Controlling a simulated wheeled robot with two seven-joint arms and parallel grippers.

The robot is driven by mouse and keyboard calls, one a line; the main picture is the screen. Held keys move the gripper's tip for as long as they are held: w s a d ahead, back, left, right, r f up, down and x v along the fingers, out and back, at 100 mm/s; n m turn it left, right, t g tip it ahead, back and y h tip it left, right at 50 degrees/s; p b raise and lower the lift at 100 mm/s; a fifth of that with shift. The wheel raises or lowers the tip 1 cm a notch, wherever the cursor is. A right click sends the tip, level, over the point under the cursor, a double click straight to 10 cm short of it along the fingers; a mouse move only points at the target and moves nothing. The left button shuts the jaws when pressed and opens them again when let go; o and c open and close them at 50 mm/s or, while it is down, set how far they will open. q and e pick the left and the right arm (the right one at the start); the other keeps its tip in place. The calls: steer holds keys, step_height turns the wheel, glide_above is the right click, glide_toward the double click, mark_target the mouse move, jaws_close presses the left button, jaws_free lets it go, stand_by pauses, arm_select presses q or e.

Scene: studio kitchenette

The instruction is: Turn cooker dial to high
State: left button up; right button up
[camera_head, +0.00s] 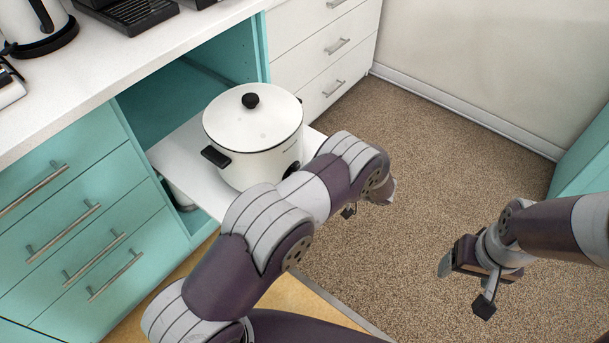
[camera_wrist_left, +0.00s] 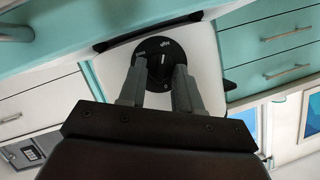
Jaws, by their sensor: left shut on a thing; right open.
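A white slow cooker (camera_head: 232,155) with a white lid and black lid knob (camera_head: 250,100) stands upright on a white pull-out shelf (camera_head: 175,150). Its black dial (camera_head: 291,171) is on its front, partly hidden by my left arm in the head view. In the left wrist view, the black round dial (camera_wrist_left: 165,47) is close up, with a light pointer mark. My left gripper (camera_wrist_left: 160,72) has both fingers at the dial, shut on its knob; the head view hides the grip behind my arm. My right gripper (camera_head: 465,284) is open and empty, above the carpet at lower right.
Teal drawers (camera_head: 85,225) with metal handles stand left of the shelf, and white drawers (camera_head: 325,50) behind. A counter (camera_head: 90,80) above holds a kettle (camera_head: 38,30) and a black appliance (camera_head: 125,12). The carpet (camera_head: 430,150) to the right is clear.

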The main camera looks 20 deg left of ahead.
arm_select(q)
steer(key=shift+f+m, duration=0.1)
steer(key=shift+m, duration=0.2)
stand_by(0.4)
steer(key=o, duration=0.8)
steer(key=shift+c, duration=0.2)
steer(key=v, duration=1.2)
steer(key=shift+d+p, duration=0.3)
steer(key=shift+d, duration=0.05)
steer(key=shift+w, duration=0.1)
